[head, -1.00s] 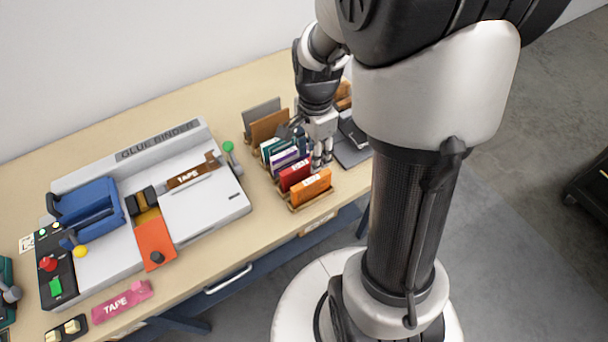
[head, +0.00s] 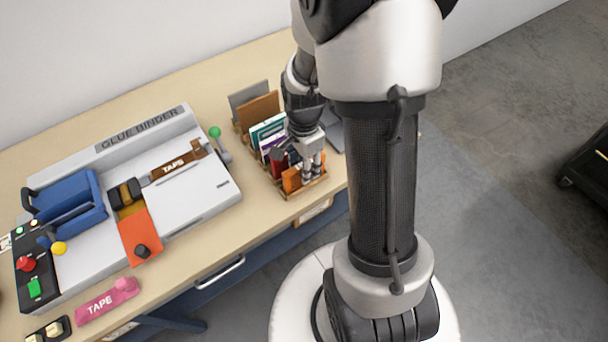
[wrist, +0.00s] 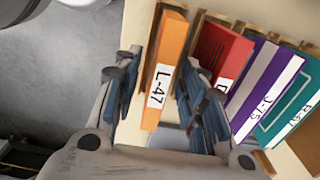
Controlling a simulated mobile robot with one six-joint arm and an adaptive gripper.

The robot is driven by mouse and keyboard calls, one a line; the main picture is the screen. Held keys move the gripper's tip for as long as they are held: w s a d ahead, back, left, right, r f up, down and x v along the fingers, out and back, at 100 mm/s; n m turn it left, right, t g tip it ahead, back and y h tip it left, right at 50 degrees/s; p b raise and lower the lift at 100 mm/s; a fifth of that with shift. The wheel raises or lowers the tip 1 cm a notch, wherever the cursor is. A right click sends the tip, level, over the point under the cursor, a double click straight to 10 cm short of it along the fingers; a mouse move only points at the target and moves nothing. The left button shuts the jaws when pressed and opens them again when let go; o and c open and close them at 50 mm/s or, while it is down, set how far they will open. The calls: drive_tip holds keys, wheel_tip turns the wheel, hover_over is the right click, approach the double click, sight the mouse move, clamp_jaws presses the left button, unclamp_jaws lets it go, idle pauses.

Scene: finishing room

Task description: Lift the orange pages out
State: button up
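The orange pages (wrist: 168,52) stand in the front slot of a wooden rack, with a white label reading L-47 in the wrist view. They also show in the head view (head: 291,180), partly hidden by my gripper. My gripper (wrist: 158,95) is open, with one finger on each side of the orange pages. The right finger reaches into the gap between the orange and the red pages. A small gap shows between the fingers and the orange pages. In the head view my gripper (head: 311,172) is over the front end of the rack.
Red (wrist: 222,52), purple (wrist: 265,82) and teal (wrist: 290,112) pages stand close beside the orange in the rack (head: 309,191). The glue binder (head: 200,190) is left of the rack. A pink tape piece (head: 107,300) lies near the table's front edge.

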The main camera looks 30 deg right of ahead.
drive_tip(key=shift+r, duration=0.1)
drive_tip(key=shift+c, duration=0.3)
clamp_jaws()
